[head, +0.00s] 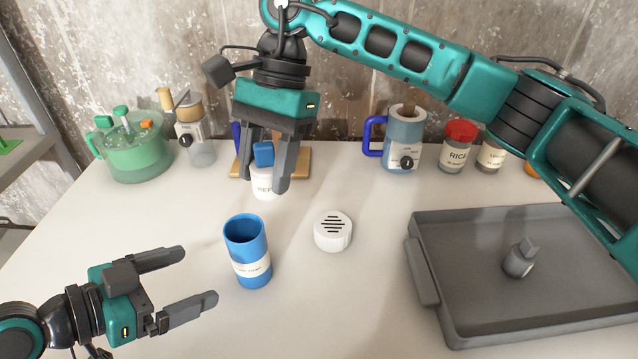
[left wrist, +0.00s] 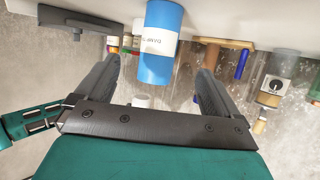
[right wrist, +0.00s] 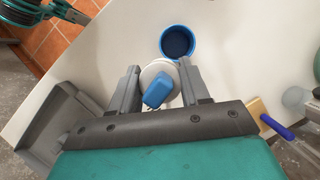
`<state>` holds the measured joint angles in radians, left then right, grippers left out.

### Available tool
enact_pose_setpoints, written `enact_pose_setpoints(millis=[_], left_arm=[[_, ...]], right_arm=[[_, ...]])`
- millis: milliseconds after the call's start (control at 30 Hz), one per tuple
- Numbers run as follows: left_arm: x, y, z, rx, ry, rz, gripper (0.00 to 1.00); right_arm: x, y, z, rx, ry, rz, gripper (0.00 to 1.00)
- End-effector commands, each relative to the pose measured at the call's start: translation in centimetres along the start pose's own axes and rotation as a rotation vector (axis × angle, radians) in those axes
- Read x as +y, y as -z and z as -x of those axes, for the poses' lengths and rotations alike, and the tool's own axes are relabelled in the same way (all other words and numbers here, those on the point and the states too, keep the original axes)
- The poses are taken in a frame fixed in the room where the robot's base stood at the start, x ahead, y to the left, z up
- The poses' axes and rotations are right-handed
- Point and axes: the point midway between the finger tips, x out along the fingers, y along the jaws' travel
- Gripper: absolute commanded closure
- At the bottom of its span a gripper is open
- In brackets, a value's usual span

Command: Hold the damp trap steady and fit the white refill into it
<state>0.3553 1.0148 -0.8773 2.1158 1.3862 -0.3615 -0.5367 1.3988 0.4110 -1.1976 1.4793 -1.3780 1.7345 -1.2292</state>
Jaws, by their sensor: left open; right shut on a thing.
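The damp trap (head: 248,262) is an open blue cup with a white label, upright on the table and empty as far as I see. My left gripper (head: 199,275) is open just left of it, fingers pointing at it, not touching. In the left wrist view the trap (left wrist: 158,60) shows between and beyond the fingers. My right gripper (head: 264,187) points down behind the trap, shut on the white refill (head: 264,188) by its blue knob (head: 263,154). The right wrist view shows the refill (right wrist: 158,75) beside the trap's mouth (right wrist: 178,42). I cannot tell whether the refill touches the table.
A white slotted cap (head: 332,231) lies right of the trap. A grey tray (head: 470,310) holding a small grey piece (head: 519,262) is at the right. A wooden board (head: 300,163), green pot (head: 137,150), blue-handled mug (head: 403,142) and jars (head: 457,147) line the back. The front middle is clear.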

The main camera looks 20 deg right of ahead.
Motion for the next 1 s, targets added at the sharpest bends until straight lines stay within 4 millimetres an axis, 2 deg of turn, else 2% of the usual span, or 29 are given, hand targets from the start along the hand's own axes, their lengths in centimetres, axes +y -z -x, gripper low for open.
enact_pose_setpoints(millis=[33,200,467,667,1000], left_arm=[[0.0,0.0,0.0,0.000,0.000,0.000,0.05],[0.0,0.0,0.0,0.000,0.000,0.000,0.05],[0.0,0.0,-0.5,0.002,-0.001,0.002,0.05],[0.1,0.1,-2.9,0.004,-0.002,0.001,0.05],[0.0,0.1,-8.6,0.003,-0.002,0.002,0.05]], right_arm=[[-0.7,-1.1,0.5,0.001,0.023,-0.043,0.86],[-2.2,-3.7,1.5,0.002,0.076,-0.178,0.86],[-2.9,-4.9,1.9,0.001,0.102,-0.248,0.86],[-2.9,-4.9,1.9,0.001,0.101,-0.248,0.86],[-2.9,-4.8,1.9,0.001,0.101,-0.248,0.86]])
